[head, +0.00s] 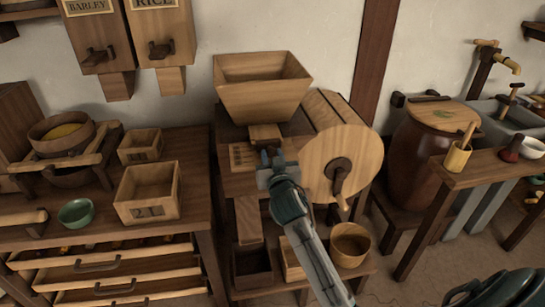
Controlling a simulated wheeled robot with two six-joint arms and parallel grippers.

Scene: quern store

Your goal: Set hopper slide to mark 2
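The wooden hopper (262,92) sits on top of the mill at the centre. Below its front, the hopper slide (265,134) shows as a small light wooden block. A plate with marks (242,156) lies just left of and below the slide; its marks are too small to read. My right gripper (270,155) is just in front of the slide, at the right end of the plate. Its fingers point toward the slide, but I cannot tell whether they touch it or how far apart they are. The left gripper is not in view.
The mill drum (343,150) with its crank (340,178) stands close right of my gripper. A wooden chute (248,220) and a round tub (350,244) are below. A bench with boxes (148,192) is left; a lidded barrel (425,150) is right.

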